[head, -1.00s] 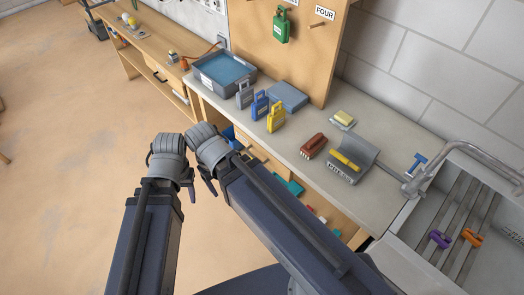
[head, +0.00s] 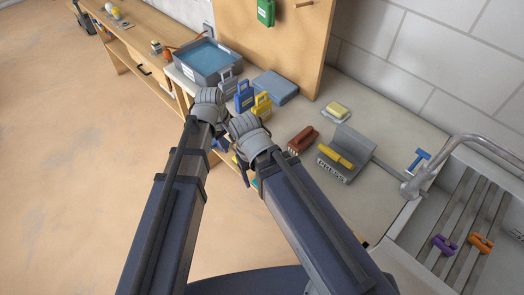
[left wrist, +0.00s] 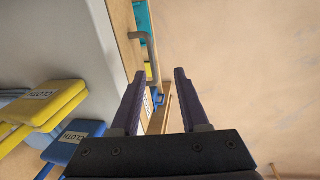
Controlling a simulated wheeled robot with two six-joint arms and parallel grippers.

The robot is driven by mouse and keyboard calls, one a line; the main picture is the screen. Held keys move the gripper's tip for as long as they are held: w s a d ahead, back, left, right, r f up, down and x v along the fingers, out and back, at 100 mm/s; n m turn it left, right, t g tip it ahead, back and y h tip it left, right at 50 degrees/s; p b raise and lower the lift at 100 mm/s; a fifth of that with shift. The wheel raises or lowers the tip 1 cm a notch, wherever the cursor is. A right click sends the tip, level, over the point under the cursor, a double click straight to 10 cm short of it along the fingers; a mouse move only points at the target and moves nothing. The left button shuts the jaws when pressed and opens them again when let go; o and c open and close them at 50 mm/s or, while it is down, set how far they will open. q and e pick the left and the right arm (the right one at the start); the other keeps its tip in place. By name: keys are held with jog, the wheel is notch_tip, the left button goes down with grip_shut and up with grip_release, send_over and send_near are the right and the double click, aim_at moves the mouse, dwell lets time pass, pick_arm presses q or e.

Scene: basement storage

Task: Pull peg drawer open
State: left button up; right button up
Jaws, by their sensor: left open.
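A grey bar handle (left wrist: 151,52) shows in the left wrist view, on a wooden front (left wrist: 125,22) below the counter edge. I take this front to be the peg drawer; its label is not visible. My left gripper (left wrist: 160,73) is open and empty, and the handle's lower end lies just beyond its fingertips, nearer the left finger. I cannot tell whether they touch. In the head view the drawer front is mostly hidden behind my arms. My right gripper (head: 242,172) hangs beside the left one at the counter's front; its jaws are not clear.
A sink (head: 490,190) is at right. The floor (head: 80,170) at left is clear.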

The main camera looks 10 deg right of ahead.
pick_arm(q)
jog(key=f+b, duration=0.2)
jog(key=w+d+f+b, duration=0.1)
jog(key=f+b, duration=0.2)
jog(key=d+f+b, duration=0.1)
jog(key=f+b, duration=0.1)
jog(key=f, duration=0.1)
jog(key=shift+w+d+b, duration=0.2)
jog(key=shift+w+b, duration=0.15)
pick_arm(e)
notch_tip(320, 180, down, 8)
jog(key=shift+d, duration=0.4)
pick_arm(q)
jog(key=shift+r, duration=0.1)
grip_shut()
dwell(0.7)
